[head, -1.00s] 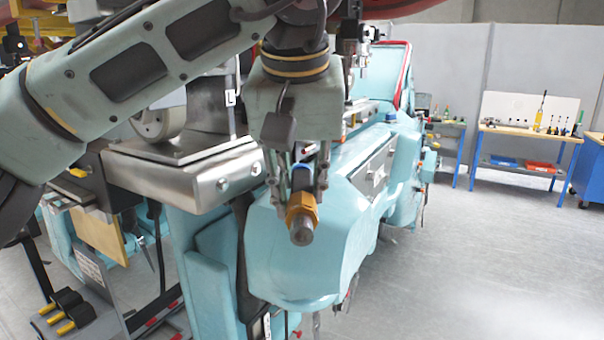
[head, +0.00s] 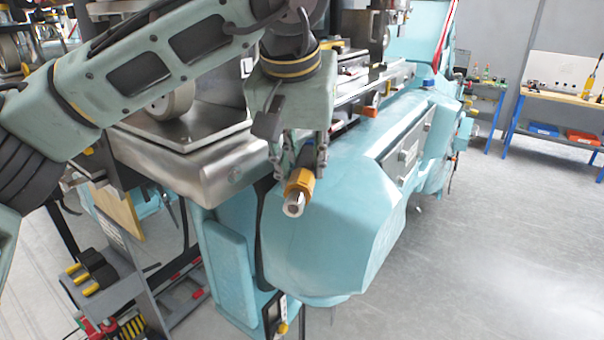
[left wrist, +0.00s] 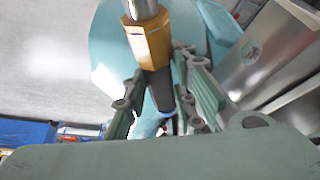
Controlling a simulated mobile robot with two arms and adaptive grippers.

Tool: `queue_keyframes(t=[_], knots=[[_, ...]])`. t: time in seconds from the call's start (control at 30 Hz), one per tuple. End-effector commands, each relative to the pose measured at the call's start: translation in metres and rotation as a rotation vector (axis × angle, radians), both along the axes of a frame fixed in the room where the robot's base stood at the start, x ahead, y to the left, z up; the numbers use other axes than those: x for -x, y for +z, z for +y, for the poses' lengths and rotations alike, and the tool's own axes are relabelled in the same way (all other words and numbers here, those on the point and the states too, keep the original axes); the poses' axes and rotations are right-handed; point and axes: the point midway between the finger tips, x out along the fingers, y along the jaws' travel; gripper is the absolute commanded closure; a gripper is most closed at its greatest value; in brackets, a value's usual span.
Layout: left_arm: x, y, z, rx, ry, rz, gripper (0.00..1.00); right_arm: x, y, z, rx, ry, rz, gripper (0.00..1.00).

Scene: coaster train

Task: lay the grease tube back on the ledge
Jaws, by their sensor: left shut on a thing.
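The grease tube, with an orange hexagonal collar (head: 299,181), a bare metal tip and a dark body, is in my left gripper (head: 306,157). The gripper is shut on the dark body; the tip points down toward the camera. In the left wrist view the tube's orange collar (left wrist: 150,45) and dark body show between the fingers (left wrist: 157,100). The tube is in front of the teal machine body (head: 335,225); whether it touches is hard to tell. A narrow metal ledge (head: 375,88) runs along the machine behind the gripper. My right gripper is not in view.
A steel block (head: 190,165) stands left of the gripper. A small orange part (head: 368,112) sits along the machine behind it. A tool rack (head: 110,290) is at the lower left. A workbench (head: 560,100) stands far right; the floor between is clear.

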Motion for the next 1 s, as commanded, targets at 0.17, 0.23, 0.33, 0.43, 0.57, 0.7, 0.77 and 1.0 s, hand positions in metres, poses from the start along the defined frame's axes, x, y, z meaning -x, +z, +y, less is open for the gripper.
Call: queue_keyframes(t=[0.17, 0.23, 0.33, 0.43, 0.57, 0.7, 0.77, 1.0], knots=[[-0.003, -0.010, 0.003, -0.001, -0.003, 0.001, 1.00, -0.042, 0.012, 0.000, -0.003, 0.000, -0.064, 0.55], [-0.002, -0.021, 0.004, -0.001, -0.004, 0.002, 1.00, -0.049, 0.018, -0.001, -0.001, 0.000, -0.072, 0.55], [-0.002, -0.033, 0.003, 0.000, -0.002, 0.000, 1.00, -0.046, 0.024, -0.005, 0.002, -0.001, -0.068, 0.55], [-0.002, -0.041, 0.003, 0.002, -0.002, -0.001, 1.00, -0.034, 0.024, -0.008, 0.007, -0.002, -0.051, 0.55], [-0.002, -0.042, 0.003, 0.001, 0.000, -0.002, 1.00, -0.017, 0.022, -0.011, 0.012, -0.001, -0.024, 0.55], [-0.002, -0.043, 0.003, 0.002, -0.001, -0.002, 1.00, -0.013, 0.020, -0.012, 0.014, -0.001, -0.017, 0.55], [-0.002, -0.046, 0.003, 0.002, -0.001, -0.002, 1.00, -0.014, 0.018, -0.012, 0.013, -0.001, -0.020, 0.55], [-0.002, -0.047, 0.003, 0.001, -0.001, 0.000, 0.61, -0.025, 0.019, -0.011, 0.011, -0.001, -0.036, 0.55]])
